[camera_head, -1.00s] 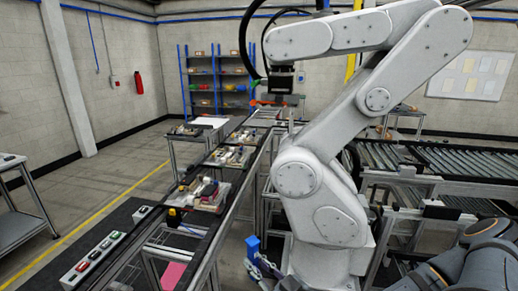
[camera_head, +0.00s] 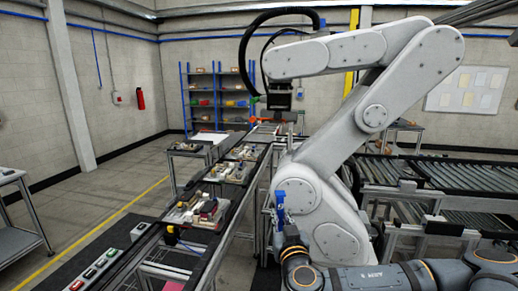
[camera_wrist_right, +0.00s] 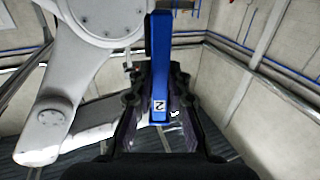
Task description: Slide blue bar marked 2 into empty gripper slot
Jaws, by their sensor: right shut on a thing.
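The blue bar (camera_head: 280,203) stands roughly upright in front of the white industrial arm's base in the head view. My right gripper (camera_head: 280,222) is shut on its lower part. In the right wrist view the blue bar (camera_wrist_right: 161,60) lies between the dark fingers of my right gripper (camera_wrist_right: 158,100), with a white label marked 2 near its lower end. The white industrial arm (camera_head: 375,80) carries a black tool (camera_head: 279,97) at its wrist, apart from the bar. I cannot make out an empty slot there. My left gripper is not in view.
A conveyor with trays of parts (camera_head: 197,213) runs along the left of the white arm. A control box with buttons (camera_head: 95,270) sits at the lower left. Roller conveyors (camera_head: 440,200) stand at the right. The white arm's base is close beside the bar.

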